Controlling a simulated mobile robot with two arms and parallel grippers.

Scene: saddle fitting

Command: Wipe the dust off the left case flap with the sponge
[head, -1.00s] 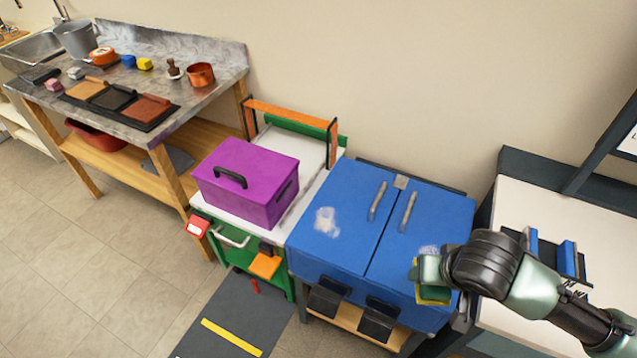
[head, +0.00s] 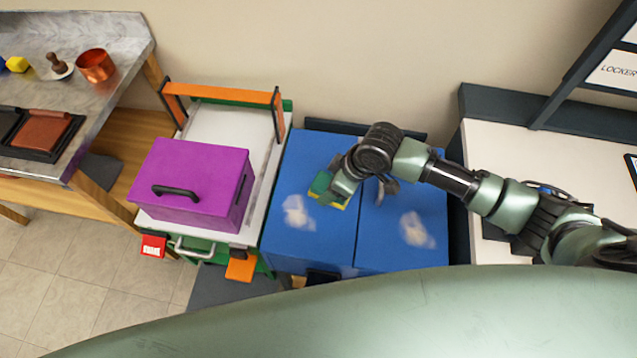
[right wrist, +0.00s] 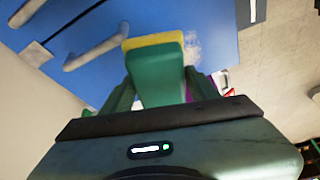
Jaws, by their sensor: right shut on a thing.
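The blue case has two flaps, split by a seam. The left flap (head: 283,245) carries a pale dust patch (head: 297,212), which also shows in the right wrist view (right wrist: 193,48). The right flap (head: 385,250) carries another dust patch (head: 416,230). My right gripper (head: 338,188) is shut on the green and yellow sponge (head: 322,184) over the left flap, just behind and right of its dust patch. In the right wrist view the sponge (right wrist: 158,75) stands out between the fingers, yellow side toward the case. Whether it touches the flap I cannot tell. My left gripper is not in view.
A handle (head: 388,188) stands up on the right flap; my arm hides most of the left one. A purple box (head: 190,185) sits on a white-topped cart (head: 222,122) to the left. A pale worktop (head: 495,140) lies to the right.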

